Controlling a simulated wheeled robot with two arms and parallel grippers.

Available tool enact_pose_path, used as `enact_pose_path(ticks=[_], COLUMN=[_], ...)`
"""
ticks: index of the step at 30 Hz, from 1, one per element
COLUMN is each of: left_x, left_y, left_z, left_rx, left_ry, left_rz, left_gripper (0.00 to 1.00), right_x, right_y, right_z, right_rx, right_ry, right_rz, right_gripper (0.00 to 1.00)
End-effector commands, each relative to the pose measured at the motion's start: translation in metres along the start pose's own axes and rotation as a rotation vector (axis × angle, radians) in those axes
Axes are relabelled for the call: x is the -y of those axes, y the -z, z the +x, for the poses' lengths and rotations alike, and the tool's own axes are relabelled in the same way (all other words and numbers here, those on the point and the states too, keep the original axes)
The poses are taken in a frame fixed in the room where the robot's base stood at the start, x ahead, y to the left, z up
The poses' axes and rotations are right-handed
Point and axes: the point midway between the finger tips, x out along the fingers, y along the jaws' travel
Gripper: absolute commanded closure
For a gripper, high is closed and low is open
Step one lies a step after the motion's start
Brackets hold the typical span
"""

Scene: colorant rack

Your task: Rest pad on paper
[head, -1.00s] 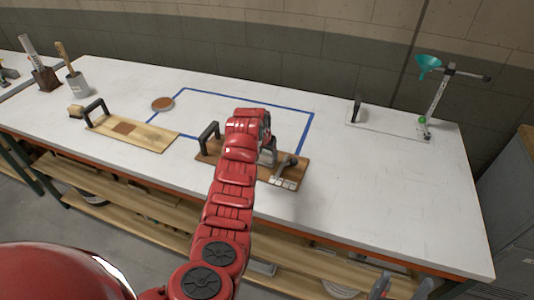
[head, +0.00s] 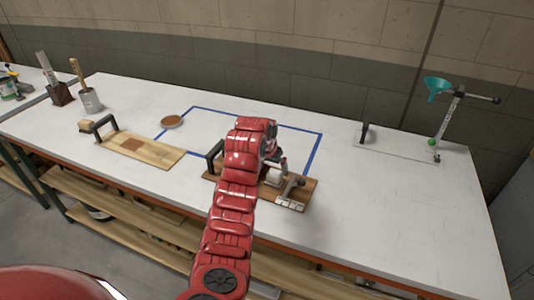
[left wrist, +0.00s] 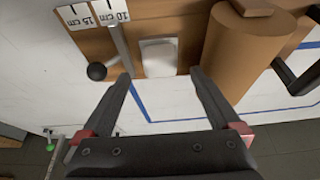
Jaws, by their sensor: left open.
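My left gripper (left wrist: 160,76) is open, its two dark fingers reaching toward a small white block (left wrist: 158,57), which may be the pad. The block sits on a brown wooden board (left wrist: 178,10), and no contact with the fingers is visible. In the head view the gripper (head: 276,160) is partly hidden by my red arm, over the same board (head: 308,186). A brown roll (left wrist: 245,45) lies beside the block. I cannot tell which item is the paper. My right gripper is out of view.
A black handle (head: 214,150) stands on the near board; a lever with a black knob (left wrist: 97,71) is beside the block.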

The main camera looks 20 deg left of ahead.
Motion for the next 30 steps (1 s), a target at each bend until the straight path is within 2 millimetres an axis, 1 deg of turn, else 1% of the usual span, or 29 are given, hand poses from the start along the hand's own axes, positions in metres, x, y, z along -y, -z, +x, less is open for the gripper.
enact_pose_path(ticks=[1,4,6,8,14,21,25,30], left_x=[0.001,0.001,0.000,0.000,-0.001,-0.001,0.000,0.000], left_y=[0.000,0.000,0.003,0.001,0.001,0.000,-0.001,-0.001], left_z=[-0.008,-0.034,-0.060,-0.075,-0.097,-0.117,-0.122,-0.124], left_rx=[-0.009,-0.010,-0.008,-0.002,0.001,0.003,0.001,0.001], left_ry=[0.004,0.004,0.004,0.004,0.003,0.001,0.001,0.000], left_rz=[0.002,0.001,0.001,0.002,0.002,0.001,0.000,0.001], left_gripper=[0.03,0.03,0.03,0.03,0.03,0.03,0.03,0.03], right_x=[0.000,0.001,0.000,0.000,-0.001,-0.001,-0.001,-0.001], right_y=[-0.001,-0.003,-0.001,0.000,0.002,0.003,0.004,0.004], right_z=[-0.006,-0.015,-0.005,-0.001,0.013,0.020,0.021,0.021], right_rx=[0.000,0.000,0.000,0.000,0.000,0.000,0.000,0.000], right_ry=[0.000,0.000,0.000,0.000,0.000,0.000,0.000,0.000], right_rz=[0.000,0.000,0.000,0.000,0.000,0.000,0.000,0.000], right_gripper=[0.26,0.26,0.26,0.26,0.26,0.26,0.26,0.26])
